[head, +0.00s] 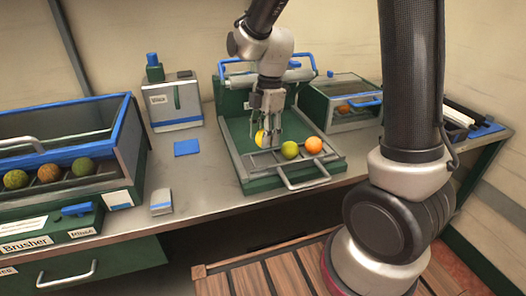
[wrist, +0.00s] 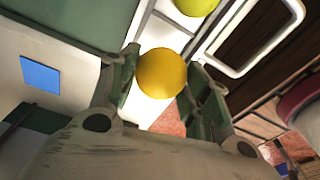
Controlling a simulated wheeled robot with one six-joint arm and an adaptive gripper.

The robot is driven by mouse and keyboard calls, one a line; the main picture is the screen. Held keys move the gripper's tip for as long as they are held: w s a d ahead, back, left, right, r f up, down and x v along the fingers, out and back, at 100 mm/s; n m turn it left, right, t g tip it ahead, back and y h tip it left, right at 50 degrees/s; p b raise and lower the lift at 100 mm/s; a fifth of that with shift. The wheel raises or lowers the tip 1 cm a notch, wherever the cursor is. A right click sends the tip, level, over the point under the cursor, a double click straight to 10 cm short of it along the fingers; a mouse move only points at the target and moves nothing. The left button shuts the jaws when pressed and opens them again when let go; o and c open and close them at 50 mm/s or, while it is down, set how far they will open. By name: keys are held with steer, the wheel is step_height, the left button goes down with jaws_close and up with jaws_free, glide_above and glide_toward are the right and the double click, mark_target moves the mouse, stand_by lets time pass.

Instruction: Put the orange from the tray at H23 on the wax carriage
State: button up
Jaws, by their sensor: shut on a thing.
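My gripper (head: 267,138) is shut on a yellow-orange fruit (head: 260,138) at the green machine in the middle of the bench. In the wrist view the fruit (wrist: 161,75) sits between both fingers. In the head view the fingers partly hide it, and I cannot tell whether it touches the surface below. A yellow-green fruit (head: 290,150) and an orange one (head: 314,145) lie to its right, in a grey-railed carriage with a front handle (head: 303,182). No H23 or wax label is readable.
A blue-rimmed bin unit (head: 70,119) labelled Brusher holds several fruits at left. A dispenser-like box (head: 172,104) and a blue square (head: 187,148) stand or lie left of the machine. A lidded green box (head: 340,98) is at right. Bench between left unit and machine is mostly clear.

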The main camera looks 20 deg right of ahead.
steer(key=shift+f, duration=2.9)
steer(key=shift+f, duration=0.15)
steer(key=o, duration=1)
steer(key=shift+c, duration=0.2)
